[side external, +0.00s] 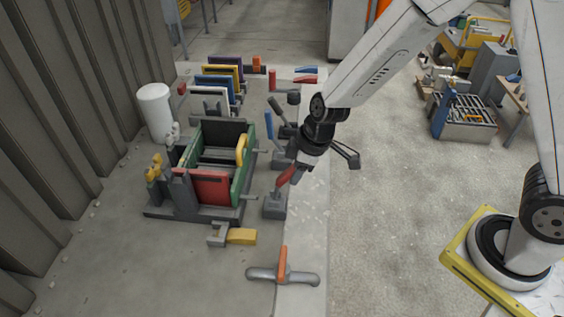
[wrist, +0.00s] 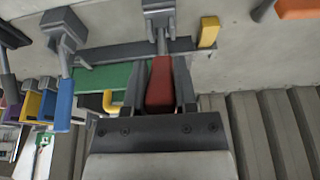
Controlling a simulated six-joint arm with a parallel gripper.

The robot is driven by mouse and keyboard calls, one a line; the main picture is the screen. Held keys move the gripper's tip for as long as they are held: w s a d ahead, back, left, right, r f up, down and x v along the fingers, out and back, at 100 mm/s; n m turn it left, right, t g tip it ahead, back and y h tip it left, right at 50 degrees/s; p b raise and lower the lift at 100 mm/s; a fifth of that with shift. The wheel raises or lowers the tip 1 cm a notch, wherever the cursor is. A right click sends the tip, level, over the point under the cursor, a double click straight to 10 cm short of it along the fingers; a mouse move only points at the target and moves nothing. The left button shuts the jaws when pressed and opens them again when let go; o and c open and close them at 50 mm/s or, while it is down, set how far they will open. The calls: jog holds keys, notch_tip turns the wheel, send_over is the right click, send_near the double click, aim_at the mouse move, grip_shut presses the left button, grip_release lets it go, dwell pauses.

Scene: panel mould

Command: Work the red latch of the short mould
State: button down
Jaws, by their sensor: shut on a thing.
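The mould (side external: 207,185) stands on the grey slab in the side view, with green long sides, a red end panel and a yellow handle. The red latch (side external: 286,181) is a red lever tilted up from a grey block (side external: 275,206) at the mould's right side. My gripper (side external: 296,174) is at the upper part of this lever. In the wrist view the red lever (wrist: 160,84) lies between the two dark fingers of my gripper (wrist: 160,92), which are shut on it. The green side (wrist: 100,77) of the mould shows to the left there.
A blue lever (side external: 269,125) and dark levers stand behind the red one. Coloured panels (side external: 222,75) are racked at the back. A white cylinder (side external: 155,108) stands left. A yellow-ended clamp (side external: 240,236) and an orange-handled tool (side external: 283,265) lie in front.

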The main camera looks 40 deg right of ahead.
jog(key=shift+f, duration=0.1)
jog(key=shift+c, duration=2)
grip_release()
jog(key=shift+r, duration=0.2)
jog(key=v, duration=0.7)
jog(key=shift+r, duration=0.25)
jog(key=shift+s+d, duration=0.15)
